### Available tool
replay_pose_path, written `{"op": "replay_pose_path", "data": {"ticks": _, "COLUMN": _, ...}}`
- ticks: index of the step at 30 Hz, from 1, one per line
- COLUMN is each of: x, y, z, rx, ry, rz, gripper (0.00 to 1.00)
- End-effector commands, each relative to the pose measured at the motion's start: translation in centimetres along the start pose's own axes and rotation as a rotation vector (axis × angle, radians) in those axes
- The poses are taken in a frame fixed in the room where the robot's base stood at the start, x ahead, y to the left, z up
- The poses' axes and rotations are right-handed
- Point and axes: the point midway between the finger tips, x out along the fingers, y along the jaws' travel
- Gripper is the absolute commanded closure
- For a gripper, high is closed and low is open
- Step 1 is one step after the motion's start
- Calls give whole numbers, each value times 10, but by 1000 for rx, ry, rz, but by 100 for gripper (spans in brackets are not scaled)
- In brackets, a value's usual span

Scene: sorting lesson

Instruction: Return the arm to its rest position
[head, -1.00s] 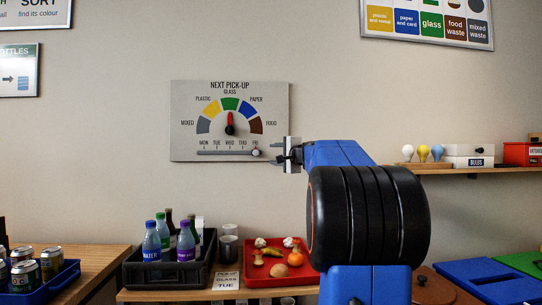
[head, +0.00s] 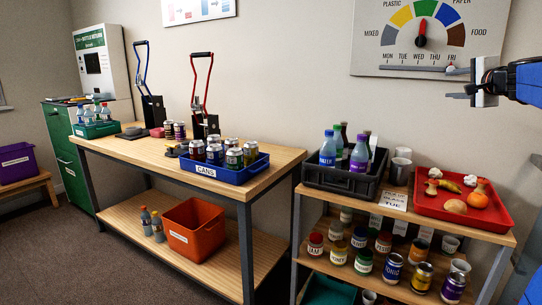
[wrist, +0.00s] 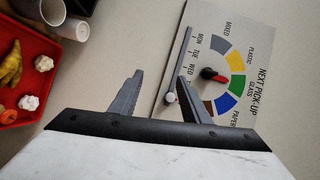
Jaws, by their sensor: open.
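My gripper (head: 470,88) is at the right edge of the head view, in front of the wall beside the pick-up board. In the wrist view its two grey fingers (wrist: 155,96) stand apart with nothing between them. The NEXT PICK-UP board (head: 428,40) hangs on the wall; its red pointer (head: 422,34) points up toward GLASS. Its day slider (head: 450,70) sits at the FRI end. In the wrist view the board (wrist: 212,50) lies right of the fingers and the slider knob (wrist: 170,98) shows close to them, apart from the left finger. Most of my arm is outside the head view.
Below the gripper, a shelf holds a black bottle crate (head: 345,182) and a red food tray (head: 465,212), with several jars and cans underneath. Left, a workbench carries a blue CANS tray (head: 230,174) and two can crushers. An orange bin (head: 194,230) stands on its lower shelf.

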Motion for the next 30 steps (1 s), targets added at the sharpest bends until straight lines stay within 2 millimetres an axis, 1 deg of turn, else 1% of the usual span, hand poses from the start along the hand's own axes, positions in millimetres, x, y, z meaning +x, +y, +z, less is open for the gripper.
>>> {"op": "replay_pose_path", "data": {"ticks": 1, "x": -6, "y": 9, "z": 34, "rx": -43, "ry": -45, "rz": 30, "gripper": 57}}
{"op": "replay_pose_path", "data": {"ticks": 2, "x": -10, "y": 16, "z": 51, "rx": -70, "ry": -69, "rz": 50, "gripper": 57}}
{"op": "replay_pose_path", "data": {"ticks": 3, "x": -15, "y": 26, "z": 73, "rx": -106, "ry": -101, "rz": 77, "gripper": 57}}
{"op": "replay_pose_path", "data": {"ticks": 5, "x": -25, "y": 42, "z": 105, "rx": -161, "ry": -150, "rz": 116, "gripper": 57}}
{"op": "replay_pose_path", "data": {"ticks": 6, "x": -33, "y": 53, "z": 127, "rx": -199, "ry": -183, "rz": 140, "gripper": 57}}
{"op": "replay_pose_path", "data": {"ticks": 8, "x": -46, "y": 70, "z": 157, "rx": -256, "ry": -231, "rz": 178, "gripper": 57}}
{"op": "replay_pose_path", "data": {"ticks": 9, "x": -55, "y": 83, "z": 176, "rx": -296, "ry": -264, "rz": 203, "gripper": 57}}
{"op": "replay_pose_path", "data": {"ticks": 11, "x": -71, "y": 102, "z": 203, "rx": -356, "ry": -313, "rz": 240, "gripper": 57}}
{"op": "replay_pose_path", "data": {"ticks": 12, "x": -82, "y": 116, "z": 221, "rx": -396, "ry": -346, "rz": 264, "gripper": 57}}
{"op": "replay_pose_path", "data": {"ticks": 14, "x": -100, "y": 137, "z": 245, "rx": -458, "ry": -395, "rz": 300, "gripper": 57}}
{"op": "replay_pose_path", "data": {"ticks": 15, "x": -114, "y": 152, "z": 260, "rx": -502, "ry": -428, "rz": 324, "gripper": 57}}
{"op": "replay_pose_path", "data": {"ticks": 17, "x": -134, "y": 175, "z": 281, "rx": -567, "ry": -476, "rz": 360, "gripper": 57}}
{"op": "replay_pose_path", "data": {"ticks": 18, "x": -148, "y": 190, "z": 294, "rx": -612, "ry": -509, "rz": 382, "gripper": 57}}
{"op": "replay_pose_path", "data": {"ticks": 20, "x": -171, "y": 214, "z": 311, "rx": -681, "ry": -557, "rz": 416, "gripper": 57}}
{"op": "replay_pose_path", "data": {"ticks": 21, "x": -186, "y": 231, "z": 322, "rx": -729, "ry": -589, "rz": 439, "gripper": 57}}
{"op": "replay_pose_path", "data": {"ticks": 23, "x": -210, "y": 256, "z": 335, "rx": -802, "ry": -635, "rz": 473, "gripper": 57}}
{"op": "replay_pose_path", "data": {"ticks": 24, "x": -226, "y": 274, "z": 342, "rx": -853, "ry": -666, "rz": 495, "gripper": 57}}
{"op": "replay_pose_path", "data": {"ticks": 26, "x": -250, "y": 300, "z": 351, "rx": -931, "ry": -712, "rz": 528, "gripper": 57}}
{"op": "replay_pose_path", "data": {"ticks": 27, "x": -266, "y": 318, "z": 355, "rx": -985, "ry": -741, "rz": 550, "gripper": 57}}
{"op": "replay_pose_path", "data": {"ticks": 29, "x": -290, "y": 344, "z": 358, "rx": -1064, "ry": -781, "rz": 581, "gripper": 57}}
{"op": "replay_pose_path", "data": {"ticks": 30, "x": -303, "y": 360, "z": 359, "rx": -1114, "ry": -806, "rz": 599, "gripper": 57}}
